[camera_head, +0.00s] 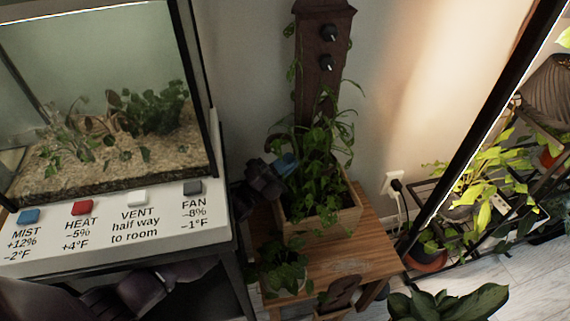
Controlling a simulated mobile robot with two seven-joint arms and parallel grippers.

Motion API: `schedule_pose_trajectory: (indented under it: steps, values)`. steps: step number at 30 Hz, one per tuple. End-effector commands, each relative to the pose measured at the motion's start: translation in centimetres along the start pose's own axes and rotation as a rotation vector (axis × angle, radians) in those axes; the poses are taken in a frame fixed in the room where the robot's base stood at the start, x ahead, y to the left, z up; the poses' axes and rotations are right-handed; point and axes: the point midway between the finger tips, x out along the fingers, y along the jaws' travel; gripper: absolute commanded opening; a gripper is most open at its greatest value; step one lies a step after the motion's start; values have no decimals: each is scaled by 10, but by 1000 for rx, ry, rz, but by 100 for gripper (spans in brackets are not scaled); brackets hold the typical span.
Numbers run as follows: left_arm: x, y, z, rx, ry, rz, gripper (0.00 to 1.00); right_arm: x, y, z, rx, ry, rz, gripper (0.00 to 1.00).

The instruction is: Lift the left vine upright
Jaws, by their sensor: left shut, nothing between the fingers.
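A leafy green vine plant (322,172) grows from a wooden box planter (325,219). A dark brown wooden post (322,85) with two black knobs stands behind it against the wall. Some stems climb beside the post, while much foliage hangs in a clump over the box. I cannot separate the left vine clearly from the rest. My left gripper (287,165), dark with a blue tip, is at the left edge of the foliage. It is shut with nothing held. Whether it touches leaves is unclear. My right gripper is not in view.
A glass terrarium (100,110) stands at left, with labelled coloured buttons on its white front ledge (120,222). The planter is on a wooden table (350,262) with a small potted plant (284,268). A plant rack (470,200) and a wall outlet (394,181) are at right.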

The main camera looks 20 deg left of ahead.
Motion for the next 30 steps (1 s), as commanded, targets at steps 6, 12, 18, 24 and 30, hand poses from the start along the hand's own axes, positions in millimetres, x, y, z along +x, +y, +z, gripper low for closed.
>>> schedule_pose_trajectory:
  steps: [6, 12, 18, 24, 30]
  values:
    - [0, -3, 0, 1, 0, -1, 0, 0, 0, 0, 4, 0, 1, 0]
    - [-1, -4, 0, 1, 0, 0, 0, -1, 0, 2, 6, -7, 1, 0]
    - [-1, -4, 0, 1, 0, 0, 0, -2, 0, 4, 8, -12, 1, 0]
    - [-4, -3, 0, 1, -1, 0, 0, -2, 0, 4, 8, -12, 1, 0]
    - [-28, -3, 1, 0, -2, 2, 0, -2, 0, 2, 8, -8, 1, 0]
